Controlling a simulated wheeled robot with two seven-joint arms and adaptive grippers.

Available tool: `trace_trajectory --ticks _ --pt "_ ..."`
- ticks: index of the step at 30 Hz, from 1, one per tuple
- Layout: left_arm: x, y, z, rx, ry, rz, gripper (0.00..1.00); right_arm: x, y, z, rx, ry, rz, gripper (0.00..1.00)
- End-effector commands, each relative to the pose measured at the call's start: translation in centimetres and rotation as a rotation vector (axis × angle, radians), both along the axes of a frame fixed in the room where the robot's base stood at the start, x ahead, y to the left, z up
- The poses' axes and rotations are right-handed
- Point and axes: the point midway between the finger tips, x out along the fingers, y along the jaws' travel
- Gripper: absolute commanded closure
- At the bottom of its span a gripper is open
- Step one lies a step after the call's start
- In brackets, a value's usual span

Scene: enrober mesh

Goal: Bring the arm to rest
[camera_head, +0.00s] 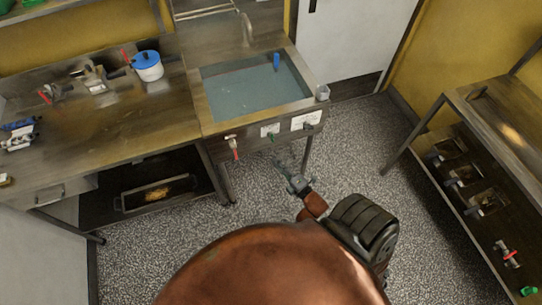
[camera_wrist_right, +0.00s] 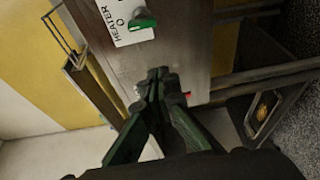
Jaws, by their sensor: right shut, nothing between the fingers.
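My right arm reaches out from the lower middle of the head view, and its gripper (camera_head: 283,162) is in front of and below the tank's front panel. In the right wrist view the dark green fingers of this gripper (camera_wrist_right: 158,78) are together and empty. They appear close to the steel panel (camera_wrist_right: 185,50); I cannot tell whether they touch it. My left gripper is in neither view.
A water-filled tank (camera_head: 302,96) stands ahead, with a red-handled valve (camera_head: 235,150) on its front. A label marked HEATER (camera_wrist_right: 125,22) carries a green knob (camera_wrist_right: 143,20). A steel bench (camera_head: 120,130) is left, a shelf rack (camera_head: 505,130) right. Speckled floor (camera_head: 430,225) is clear between.

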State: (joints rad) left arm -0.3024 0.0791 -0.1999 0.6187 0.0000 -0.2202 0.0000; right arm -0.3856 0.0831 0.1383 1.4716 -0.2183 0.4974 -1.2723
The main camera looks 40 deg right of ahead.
Motion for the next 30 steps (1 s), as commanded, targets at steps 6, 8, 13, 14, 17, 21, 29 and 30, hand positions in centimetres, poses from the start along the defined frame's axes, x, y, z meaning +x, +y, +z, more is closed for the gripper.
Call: trace_trajectory --ticks 6,8,13,14,17,21,29,30 --pt "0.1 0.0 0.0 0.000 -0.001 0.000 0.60 -0.8 0.1 0.0 0.000 0.000 0.000 1.00" --pt "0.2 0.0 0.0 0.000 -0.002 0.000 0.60 -0.8 0.1 0.0 0.000 0.000 0.000 1.00" --pt "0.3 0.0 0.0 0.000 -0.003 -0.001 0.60 -0.8 0.0 0.0 0.000 0.000 0.000 1.00" --pt "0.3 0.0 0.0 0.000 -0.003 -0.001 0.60 -0.8 0.0 0.0 0.000 0.000 0.000 1.00" --pt "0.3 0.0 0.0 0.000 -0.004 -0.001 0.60 -0.8 0.0 0.0 0.000 0.000 0.000 1.00" --pt "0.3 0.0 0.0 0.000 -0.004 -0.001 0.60 -0.8 0.0 0.0 0.001 0.001 0.000 1.00" --pt "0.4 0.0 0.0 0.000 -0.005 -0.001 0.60 -2.2 1.2 -7.5 0.202 0.147 -0.029 1.00" --pt "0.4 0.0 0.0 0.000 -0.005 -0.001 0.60 -2.9 1.6 -10.0 0.270 0.197 -0.044 1.00"
